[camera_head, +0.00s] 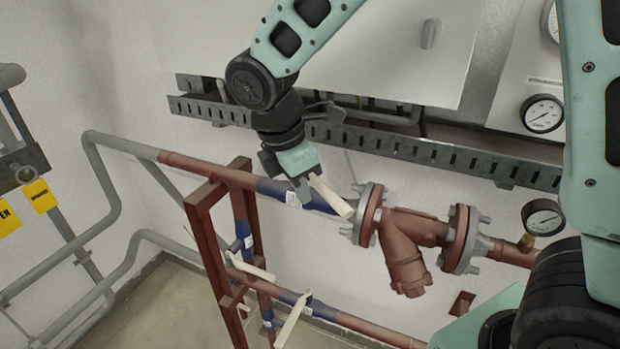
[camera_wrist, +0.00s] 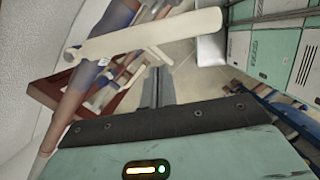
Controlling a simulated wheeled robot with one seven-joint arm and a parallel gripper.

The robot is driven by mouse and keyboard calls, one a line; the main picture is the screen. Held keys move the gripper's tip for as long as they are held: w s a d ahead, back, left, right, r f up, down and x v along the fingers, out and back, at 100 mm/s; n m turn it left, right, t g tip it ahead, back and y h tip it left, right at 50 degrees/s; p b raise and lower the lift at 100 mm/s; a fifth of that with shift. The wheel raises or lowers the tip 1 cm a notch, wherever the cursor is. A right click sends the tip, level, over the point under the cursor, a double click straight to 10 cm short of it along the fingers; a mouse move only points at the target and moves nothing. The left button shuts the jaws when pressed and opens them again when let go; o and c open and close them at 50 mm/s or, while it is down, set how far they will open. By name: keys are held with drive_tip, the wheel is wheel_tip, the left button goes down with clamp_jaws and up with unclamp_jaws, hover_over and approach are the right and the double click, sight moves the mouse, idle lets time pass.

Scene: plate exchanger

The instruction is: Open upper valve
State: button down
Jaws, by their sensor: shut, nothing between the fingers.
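The upper valve is a blue section (camera_head: 272,190) on the upper red pipe, with a cream lever handle (camera_head: 331,196) pointing down and right in the head view. In the wrist view the cream lever (camera_wrist: 150,36) lies across the upper part of the picture, past the fingertips. My gripper (camera_head: 302,192) is at the near end of this lever, its fingers shut with nothing between them. The shut fingers also show in the wrist view (camera_wrist: 157,78), below the lever. I cannot tell whether they touch it. The lever's joint to the valve is partly hidden by my gripper.
Lower blue valves carry more cream levers, one (camera_head: 250,269) on the left and one (camera_head: 292,321) below. A red frame (camera_head: 212,245) stands left of my gripper. A flanged red strainer (camera_head: 405,240) is at right. A slotted metal rail (camera_head: 400,147) runs behind.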

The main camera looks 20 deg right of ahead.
sight(329, 188)
drive_tip(key=shift+w+d, duration=0.1)
drive_tip(key=shift+d, duration=0.75)
drive_tip(key=d+n+p, duration=0.1)
drive_tip(key=d+p, duration=0.1)
drive_tip(key=d, duration=0.1)
drive_tip(key=shift+r, duration=0.15)
drive_tip(key=shift+d, duration=0.2)
